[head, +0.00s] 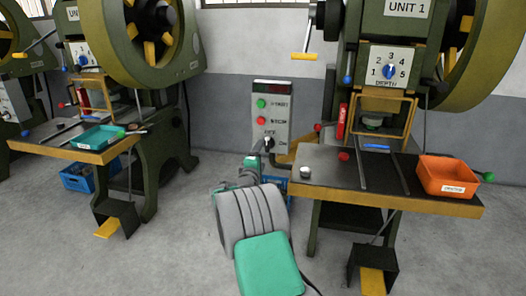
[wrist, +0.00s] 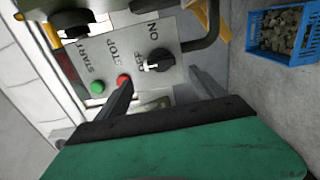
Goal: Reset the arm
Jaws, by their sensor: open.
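My gripper (wrist: 160,78) is open in the wrist view, with one dark finger on each side and nothing between them. Its fingertips are near a grey control panel (wrist: 105,62), with the black selector knob (wrist: 160,62) seen between and beyond them. The knob's white mark appears to face the OFF lettering. Contact with the panel cannot be told. The panel also shows in the head view (head: 287,99), with a green button (head: 261,103) and a red button (head: 261,120). In the head view my arm reaches up to the panel's lower part, and the fingers are small and partly hidden.
The press marked UNIT 1 (head: 470,60) stands right of the panel. Its table (head: 400,201) holds an orange bin (head: 448,178). Another press with a teal tray (head: 98,138) stands left. A blue crate (wrist: 252,30) of small pieces is on the floor. Floor between the presses is mostly clear.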

